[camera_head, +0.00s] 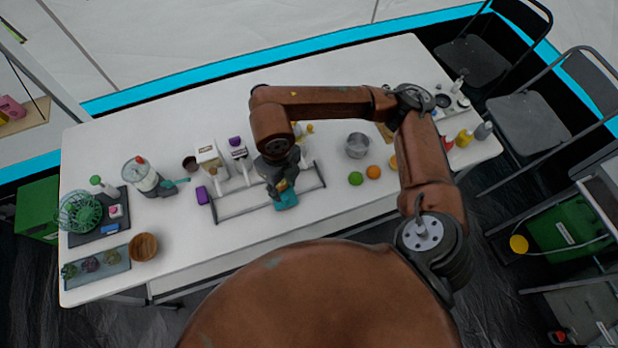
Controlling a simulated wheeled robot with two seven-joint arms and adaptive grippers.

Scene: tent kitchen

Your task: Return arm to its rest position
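My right arm (425,170) reaches up from the lower right and bends left over the white table (235,238). My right gripper (283,190) points down near the front middle of the table, over a low grey rack frame (245,209). A teal piece (287,200) shows at its fingertips. I cannot tell whether this is part of the fingers or a separate thing, or whether the fingers are closed. My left arm and gripper are out of view.
A metal pot (357,145), a green fruit (355,178) and an orange (374,172) lie right of the gripper. White dispensers (210,157) and a blender (144,177) stand left. A wooden bowl (144,247) is front left. Chairs (533,118) stand at the right.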

